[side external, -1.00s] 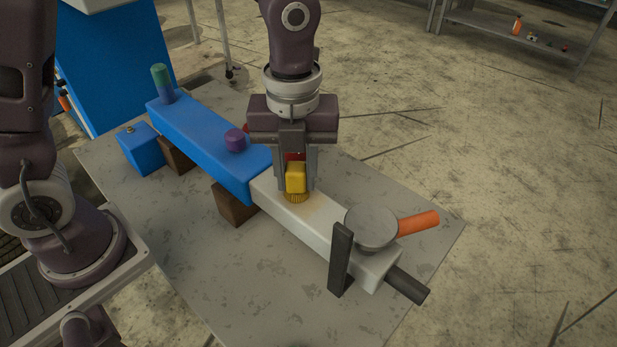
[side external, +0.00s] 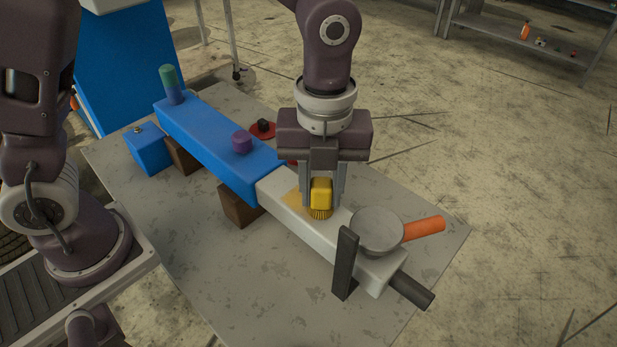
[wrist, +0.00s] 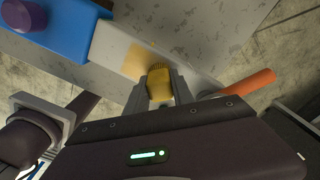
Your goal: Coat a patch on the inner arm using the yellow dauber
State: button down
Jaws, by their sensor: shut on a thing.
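My gripper (side external: 321,196) is shut on the yellow dauber (side external: 321,193) and holds it upright, bristles down, at the top of the white inner arm (side external: 283,187). The bristles look to be touching the arm or just over it. A tan coated patch (side external: 294,198) shows on the white surface to the left of the dauber. In the wrist view the dauber (wrist: 160,84) sits between the fingers, and the tan patch (wrist: 136,60) lies beside its bristles. The white arm extends from the end of a blue beam (side external: 215,143).
A round grey disc (side external: 377,230) with an orange handle (side external: 423,228) sits on the arm's right end. A dark upright post (side external: 345,262) stands before it. A purple knob (side external: 242,141) is on the blue beam. A red disc (side external: 265,131) lies behind. The grey table (side external: 215,262) is clear in front.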

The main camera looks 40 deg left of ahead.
jog(key=shift+d, duration=0.45)
jog(key=shift+s, duration=0.15)
jog(key=shift+a, duration=3.65)
jog(key=shift+d, duration=3.8)
jog(key=shift+a+r, duration=0.1)
jog(key=shift+r, duration=3.95)
